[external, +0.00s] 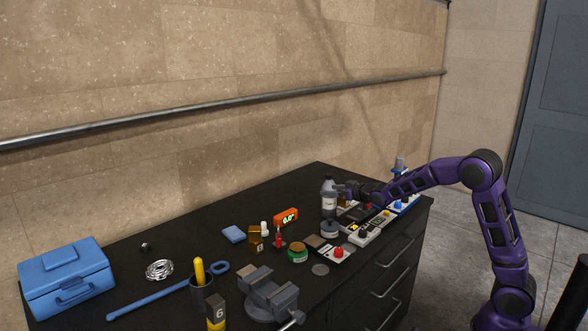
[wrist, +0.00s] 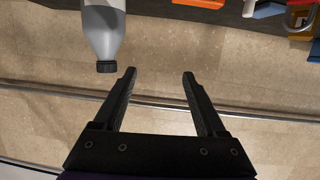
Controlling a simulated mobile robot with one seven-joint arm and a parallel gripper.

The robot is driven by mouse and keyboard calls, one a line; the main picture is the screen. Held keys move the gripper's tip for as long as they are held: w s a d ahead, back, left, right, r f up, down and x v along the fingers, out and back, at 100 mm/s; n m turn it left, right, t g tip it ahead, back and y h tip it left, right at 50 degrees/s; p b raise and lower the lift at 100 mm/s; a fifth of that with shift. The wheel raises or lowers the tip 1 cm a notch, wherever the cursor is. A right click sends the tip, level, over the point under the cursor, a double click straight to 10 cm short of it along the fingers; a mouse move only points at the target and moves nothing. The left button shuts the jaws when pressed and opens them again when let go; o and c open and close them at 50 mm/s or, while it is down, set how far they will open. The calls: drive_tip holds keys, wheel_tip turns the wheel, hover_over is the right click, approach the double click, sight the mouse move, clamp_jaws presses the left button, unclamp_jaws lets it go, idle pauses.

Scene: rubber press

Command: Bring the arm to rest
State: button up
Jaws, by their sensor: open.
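My purple arm reaches in from the right in the external view, bent at a high elbow. My gripper (external: 345,190) is held out level over the far right part of the bench, close to a grey bottle (external: 329,204). In the wrist view my gripper (wrist: 160,72) has its two dark fingers wide apart, with only the wall seen between them. The grey bottle with a black cap (wrist: 104,35) shows beside the left finger, apart from it.
The dark bench (external: 130,267) carries a blue toolbox (external: 66,279), a vise (external: 268,293), an orange display (external: 286,217), a blue sponge (external: 233,234), a green-labelled jar (external: 297,253) and small devices with buttons (external: 364,234). A wall rail (external: 200,114) runs behind. Air above the bench's left half is clear.

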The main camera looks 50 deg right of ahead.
drive_tip(key=s+a+f+g+y, duration=0.1)
drive_tip(key=s+a+g+y, duration=0.25)
drive_tip(key=s+a, duration=0.8)
drive_tip(key=s+a+f+g+y, duration=0.15)
drive_tip(key=s+a+g, duration=0.5)
drive_tip(key=a, duration=0.85)
drive_tip(key=s+d+f+m+y+p, duration=0.15)
drive_tip(key=s+d+m, duration=0.3)
drive_tip(key=d, duration=0.45)
drive_tip(key=s+d+f+m+y, duration=0.1)
drive_tip(key=s+d+m+y, duration=0.15)
drive_tip(key=s+d, duration=0.45)
drive_tip(key=s+d+r+m+t+y, duration=0.25)
drive_tip(key=d+r+t, duration=0.3)
drive_tip(key=d, duration=0.35)
drive_tip(key=s+a+r+n+g+y+p, duration=0.1)
drive_tip(key=s+a+r+n+g, duration=0.2)
drive_tip(key=s+a+n+g, duration=0.3)
drive_tip(key=s+d+f+n+h, duration=0.1)
drive_tip(key=s+n+h, duration=0.1)
drive_tip(key=h, duration=0.4)
drive_tip(key=s+d+f+n+t+h, duration=0.1)
drive_tip(key=s+n+h, duration=0.1)
drive_tip(key=s+h, duration=0.2)
drive_tip(key=shift+d+h, duration=0.25)
drive_tip(key=shift+h, duration=0.6)
